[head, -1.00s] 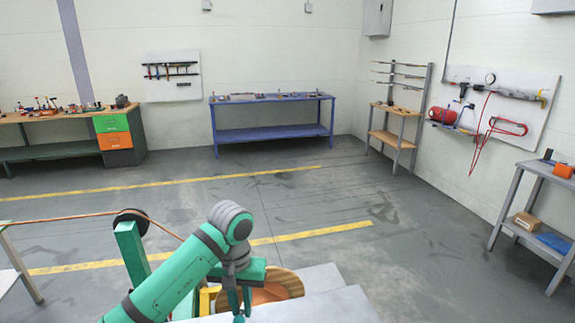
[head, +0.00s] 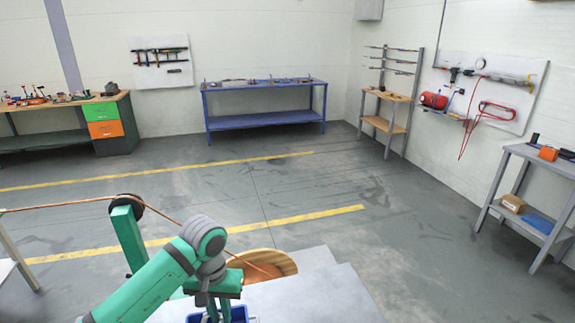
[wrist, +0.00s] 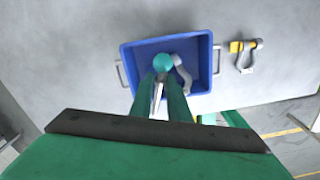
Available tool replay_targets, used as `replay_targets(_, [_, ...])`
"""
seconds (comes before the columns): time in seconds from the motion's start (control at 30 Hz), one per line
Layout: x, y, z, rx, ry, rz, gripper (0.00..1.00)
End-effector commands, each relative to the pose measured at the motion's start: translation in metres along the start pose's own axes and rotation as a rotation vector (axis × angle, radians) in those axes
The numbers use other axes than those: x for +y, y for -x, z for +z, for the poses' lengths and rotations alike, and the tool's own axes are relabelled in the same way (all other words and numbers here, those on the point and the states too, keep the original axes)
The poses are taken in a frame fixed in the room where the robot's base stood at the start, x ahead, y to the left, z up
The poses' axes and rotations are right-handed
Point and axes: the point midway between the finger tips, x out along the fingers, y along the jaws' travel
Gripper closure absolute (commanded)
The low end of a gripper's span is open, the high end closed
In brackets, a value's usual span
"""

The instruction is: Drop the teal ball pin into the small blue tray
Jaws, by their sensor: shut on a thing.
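My gripper (wrist: 161,80) is shut on the teal ball pin, whose round teal head (wrist: 163,63) shows at the fingertips in the wrist view. The small blue tray (wrist: 134,57) is below, with a grey handle at each side. In the wrist view the ball and fingertips lie over the tray's inside; their height above its floor is hard to tell. In the head view the blue tray (head: 239,314) shows partly at the bottom edge, behind my gripper (head: 213,314).
A curved grey metal piece (wrist: 183,76) is in the tray beside the ball. A grey shackle with a yellow pin (wrist: 245,54) lies on the grey surface (wrist: 285,42) right of the tray. A wooden reel (head: 272,262) and copper strand stand behind my arm in the head view.

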Motion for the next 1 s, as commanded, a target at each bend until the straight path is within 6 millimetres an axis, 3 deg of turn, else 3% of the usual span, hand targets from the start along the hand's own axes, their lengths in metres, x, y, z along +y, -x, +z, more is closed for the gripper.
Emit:
replay_targets(0.37, [0.001,-0.006,0.000,0.000,-0.002,-0.001,1.00])
replay_targets(0.4, [0.001,-0.006,0.000,0.000,-0.002,-0.001,0.82])
replay_targets(0.5, [0.001,-0.005,0.000,0.000,-0.002,-0.001,0.63])
replay_targets(0.83, [0.003,-0.003,-0.001,0.000,-0.006,0.000,0.63])
replay_targets(1.0, [0.003,0.016,-0.001,0.001,-0.005,0.000,0.63])
